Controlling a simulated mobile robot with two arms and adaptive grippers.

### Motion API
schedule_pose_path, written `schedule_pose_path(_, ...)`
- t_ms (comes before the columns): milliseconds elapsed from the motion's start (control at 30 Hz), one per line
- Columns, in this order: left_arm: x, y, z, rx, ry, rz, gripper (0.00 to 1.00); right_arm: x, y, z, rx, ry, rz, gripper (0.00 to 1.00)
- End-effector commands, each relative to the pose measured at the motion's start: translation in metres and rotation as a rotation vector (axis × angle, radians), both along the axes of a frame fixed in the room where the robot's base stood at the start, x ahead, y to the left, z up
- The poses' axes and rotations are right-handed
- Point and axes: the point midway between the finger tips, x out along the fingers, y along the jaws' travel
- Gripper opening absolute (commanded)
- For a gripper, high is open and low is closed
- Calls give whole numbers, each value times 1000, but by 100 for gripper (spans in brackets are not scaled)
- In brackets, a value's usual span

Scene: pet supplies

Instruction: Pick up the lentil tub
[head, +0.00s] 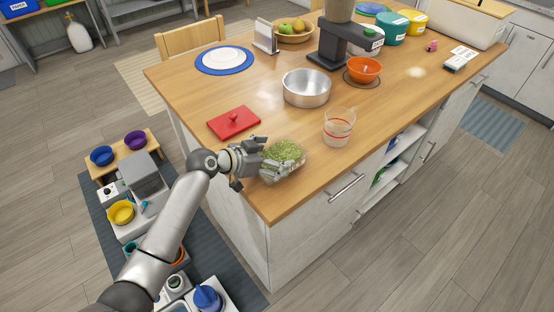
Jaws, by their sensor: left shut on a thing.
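The lentil tub (284,153) is a clear tub filled with green lentils, at the front left corner of the wooden island top. My left gripper (275,161) is shut on the tub, with its fingers at the tub's left and near sides. The fingers hide part of the tub's near wall. I cannot tell whether the tub touches the wood. My right gripper is not in view.
A clear measuring cup (338,127) stands right of the tub, and a steel bowl (306,88) is further back. An orange bowl (364,69) and a dark grinder (335,45) stand beyond. The island's front right top is clear.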

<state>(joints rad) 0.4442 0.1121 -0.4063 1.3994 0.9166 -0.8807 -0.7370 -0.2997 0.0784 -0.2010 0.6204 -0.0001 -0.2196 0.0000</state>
Motion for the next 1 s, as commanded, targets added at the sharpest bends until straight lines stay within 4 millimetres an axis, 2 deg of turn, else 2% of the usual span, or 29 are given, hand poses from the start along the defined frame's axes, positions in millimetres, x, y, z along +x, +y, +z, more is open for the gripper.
schedule_pose_path(267,1,0,11,-2,-7,0,64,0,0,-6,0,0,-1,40)
schedule_pose_path(400,1,0,30,-1,-12,-2,64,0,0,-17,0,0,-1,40)
schedule_pose_path(667,27,45,90,1,-11,3,64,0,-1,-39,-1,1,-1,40)
schedule_pose_path(800,43,76,104,1,-7,3,64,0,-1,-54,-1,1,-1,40)
schedule_pose_path(1000,60,106,122,-1,-6,1,64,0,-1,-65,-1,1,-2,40)
